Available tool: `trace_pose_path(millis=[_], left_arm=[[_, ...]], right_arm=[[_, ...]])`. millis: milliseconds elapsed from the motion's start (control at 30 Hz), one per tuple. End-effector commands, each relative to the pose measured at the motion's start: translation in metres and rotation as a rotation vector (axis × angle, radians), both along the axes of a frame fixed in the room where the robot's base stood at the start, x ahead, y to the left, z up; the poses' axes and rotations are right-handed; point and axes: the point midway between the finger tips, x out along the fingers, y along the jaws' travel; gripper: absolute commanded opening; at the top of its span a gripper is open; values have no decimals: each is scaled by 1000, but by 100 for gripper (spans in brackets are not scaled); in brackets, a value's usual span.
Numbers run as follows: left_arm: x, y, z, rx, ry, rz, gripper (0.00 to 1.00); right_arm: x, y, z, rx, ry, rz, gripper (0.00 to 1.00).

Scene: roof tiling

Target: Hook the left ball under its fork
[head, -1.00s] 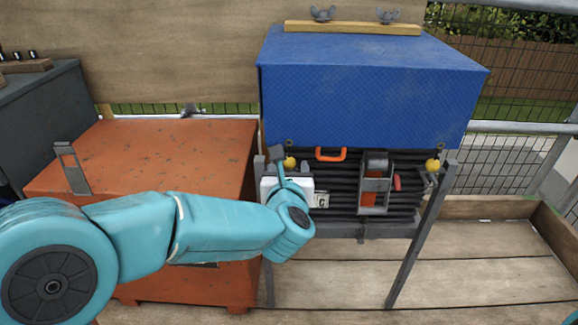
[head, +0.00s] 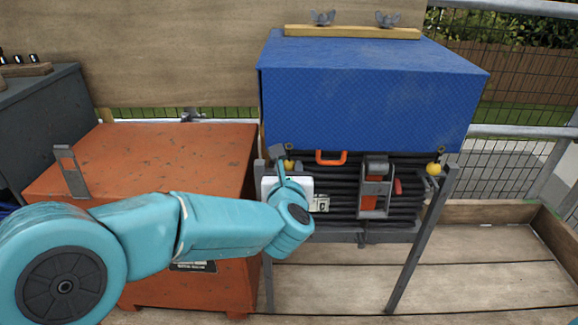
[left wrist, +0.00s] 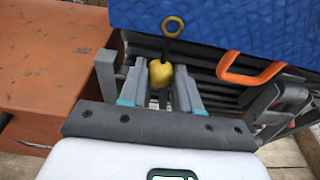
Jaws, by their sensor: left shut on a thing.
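The left ball is yellow and shows in the left wrist view (left wrist: 160,74) and, partly covered, in the head view (head: 289,164). A dark cord runs from it up to an eyelet (left wrist: 172,27) at the blue cover's (head: 365,110) lower edge. My left gripper (left wrist: 160,88) is shut on the ball, one finger on each side, just below the cover's edge. The left fork cannot be made out behind the gripper. The right ball (head: 433,169) is at the cover's right corner, close to a grey fork (head: 429,183).
The cover lies over a dark layered stack (head: 340,205) on a grey-legged stand (head: 420,245). An orange handle (head: 331,159) and a grey latch (head: 375,190) are on its front. An orange-red cabinet (head: 170,150) stands close on the left. The planks at right are clear.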

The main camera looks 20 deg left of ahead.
Motion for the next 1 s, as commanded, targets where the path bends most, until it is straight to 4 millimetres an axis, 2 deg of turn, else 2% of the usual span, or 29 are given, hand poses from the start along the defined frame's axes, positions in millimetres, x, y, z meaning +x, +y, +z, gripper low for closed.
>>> trace_pose_path(millis=[700,1000], left_arm=[[-39,-12,-6,0,0,-1,15],[-44,-13,-6,1,1,0,15]], right_arm=[[0,0,-25,0,0,0,36],[0,0,-26,0,0,0,36]])
